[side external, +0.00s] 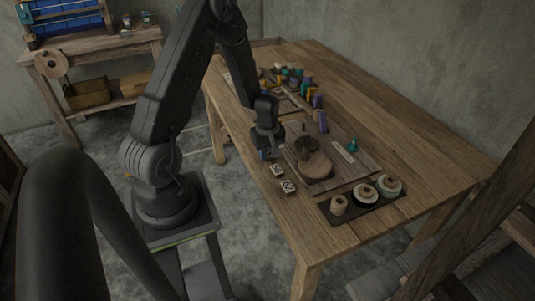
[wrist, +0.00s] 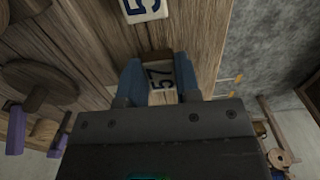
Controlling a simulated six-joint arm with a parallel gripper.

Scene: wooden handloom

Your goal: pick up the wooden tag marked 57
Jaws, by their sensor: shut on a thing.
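The wooden tag marked 57 (wrist: 161,79) sits between the two blue-grey fingers of my gripper (wrist: 158,82) in the wrist view. It has a pale face with dark digits and a brown wooden edge. The gripper is shut on it, with a finger against each side. In the side view my gripper (side external: 263,154) is low at the table's near edge, and the held tag is mostly hidden there. I cannot tell whether the tag is clear of the tabletop. Another tag (wrist: 143,9), with a 5 showing, lies ahead and is cut off by the top edge.
Two pale tags (side external: 277,170) (side external: 288,187) lie on the wooden table (side external: 400,145) near my gripper. Coloured spools stand farther back. The table's right side is clear.

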